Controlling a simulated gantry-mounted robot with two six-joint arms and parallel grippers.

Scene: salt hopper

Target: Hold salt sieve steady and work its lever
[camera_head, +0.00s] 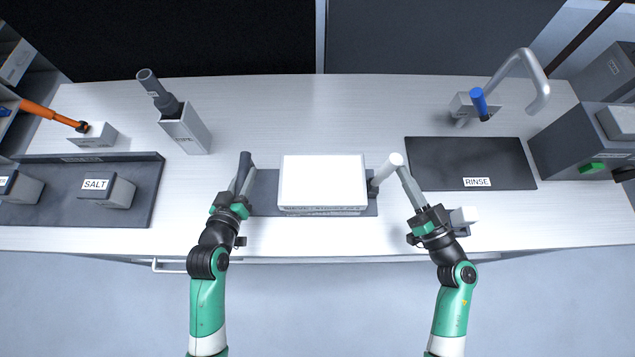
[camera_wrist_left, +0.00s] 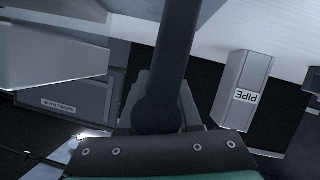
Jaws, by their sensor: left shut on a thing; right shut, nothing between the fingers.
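The salt sieve seems to be the white box (camera_head: 323,182) in the middle of the bench, sitting level on a dark mat (camera_head: 265,196). A lever with a pale cylindrical grip (camera_head: 386,170) stands at its right side. My left gripper (camera_head: 243,178) is shut on a dark upright handle (camera_head: 245,160) just left of the box; the handle also rises from between the fingers in the left wrist view (camera_wrist_left: 178,60). Whether the handle joins the box is hidden. My right gripper (camera_head: 404,174) is shut and empty, its tips close to the lever grip; contact is unclear.
A grey holder (camera_head: 187,132) with a dark cylinder stands behind. At the right are a RINSE mat (camera_head: 470,160), a faucet (camera_head: 530,75) and a grey machine (camera_head: 570,145). The back middle is clear.

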